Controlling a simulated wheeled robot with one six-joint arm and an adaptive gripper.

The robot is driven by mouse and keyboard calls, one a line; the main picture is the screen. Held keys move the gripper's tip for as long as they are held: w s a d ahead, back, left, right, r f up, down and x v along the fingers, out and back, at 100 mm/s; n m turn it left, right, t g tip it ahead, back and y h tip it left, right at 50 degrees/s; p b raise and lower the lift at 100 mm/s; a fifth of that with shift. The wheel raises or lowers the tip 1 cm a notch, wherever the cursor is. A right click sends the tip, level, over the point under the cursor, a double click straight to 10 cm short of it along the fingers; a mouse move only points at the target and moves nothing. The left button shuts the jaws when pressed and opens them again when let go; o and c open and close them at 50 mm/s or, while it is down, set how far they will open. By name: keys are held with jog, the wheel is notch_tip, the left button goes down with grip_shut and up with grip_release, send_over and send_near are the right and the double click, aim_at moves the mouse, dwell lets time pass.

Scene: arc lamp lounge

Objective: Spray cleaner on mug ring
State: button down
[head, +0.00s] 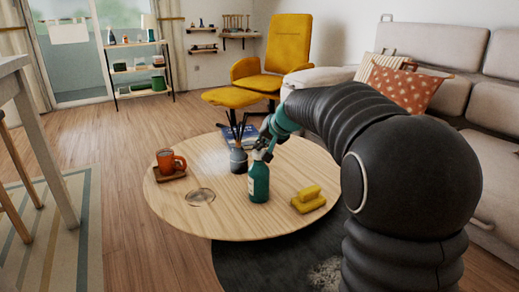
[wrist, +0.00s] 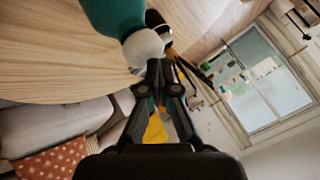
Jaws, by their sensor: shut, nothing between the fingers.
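A teal spray bottle (head: 259,186) with a pale label stands upright on the round wooden table (head: 170,212). A greyish mug ring (head: 200,197) marks the tabletop to its left. My gripper (head: 264,150) is shut and empty at the top of the bottle. In the wrist view, the closed fingertips (wrist: 160,68) are at the bottle's white head (wrist: 143,48), with the teal body (wrist: 112,16) beyond; I cannot tell whether they touch it. The bottle's top is partly hidden by my gripper in the head view.
An orange mug (head: 167,161) sits on a wooden coaster (head: 180,174) at the table's left. A dark reed diffuser (head: 238,161) stands close behind the bottle. A blue book (head: 234,135) lies at the back. The front-left tabletop is clear.

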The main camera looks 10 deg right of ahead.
jog(key=shift+f, duration=0.5)
dwell(0.3)
jog(key=shift+r, duration=0.4)
jog(key=shift+r+p, duration=0.1)
jog(key=shift+p, duration=0.2)
jog(key=shift+r+p, duration=2.2)
jog(key=shift+r, duration=0.8)
